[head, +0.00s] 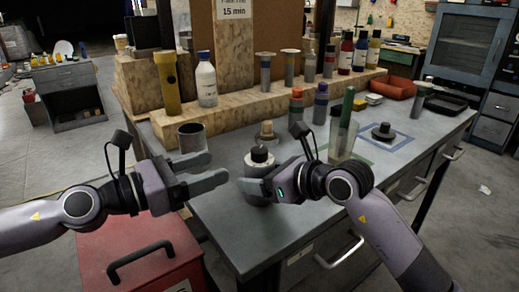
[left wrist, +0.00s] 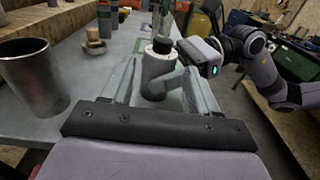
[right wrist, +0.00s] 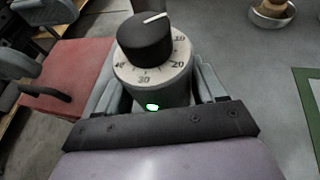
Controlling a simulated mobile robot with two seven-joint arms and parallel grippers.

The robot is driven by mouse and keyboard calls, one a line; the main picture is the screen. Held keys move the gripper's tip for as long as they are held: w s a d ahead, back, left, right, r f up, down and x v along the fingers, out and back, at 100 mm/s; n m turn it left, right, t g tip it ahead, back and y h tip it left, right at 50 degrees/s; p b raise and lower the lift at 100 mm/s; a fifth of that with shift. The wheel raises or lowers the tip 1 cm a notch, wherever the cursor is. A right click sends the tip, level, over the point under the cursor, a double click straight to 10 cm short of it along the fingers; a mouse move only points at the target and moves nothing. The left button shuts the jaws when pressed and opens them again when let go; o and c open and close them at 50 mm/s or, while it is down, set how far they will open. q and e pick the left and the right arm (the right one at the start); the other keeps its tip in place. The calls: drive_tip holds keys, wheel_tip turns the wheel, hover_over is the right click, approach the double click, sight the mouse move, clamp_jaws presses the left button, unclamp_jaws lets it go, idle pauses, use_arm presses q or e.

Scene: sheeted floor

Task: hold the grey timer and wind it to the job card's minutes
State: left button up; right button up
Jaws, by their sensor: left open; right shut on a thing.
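The grey timer (head: 258,169) is upright at the bench's front edge, with a black knob on top. My right gripper (head: 256,187) is shut on its body. In the right wrist view the timer (right wrist: 160,88) shows a dial with 10, 20, 30 and 40 legible. The white line on its black knob (right wrist: 143,42) points to the upper right, before the 10. My left gripper (head: 212,170) is open and empty, left of the timer and apart from it. In the left wrist view the timer (left wrist: 155,76) appears beyond the open fingers. The job card (head: 234,10) reads 15 min; its top is cut off.
A metal cup (head: 191,138) stands behind my left gripper. A wooden-topped piece (head: 267,131) and a clear container with a green object (head: 342,135) stand behind and right of the timer. Bottles line the wooden ledge. A red cabinet (head: 140,250) is at front left.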

sight(252, 153)
use_arm(q)
drive_tip(key=x, duration=1.1)
drive_tip(key=shift+s+d+r, duration=0.1)
drive_tip(key=shift+d+r, duration=0.25)
drive_tip(key=c, duration=1)
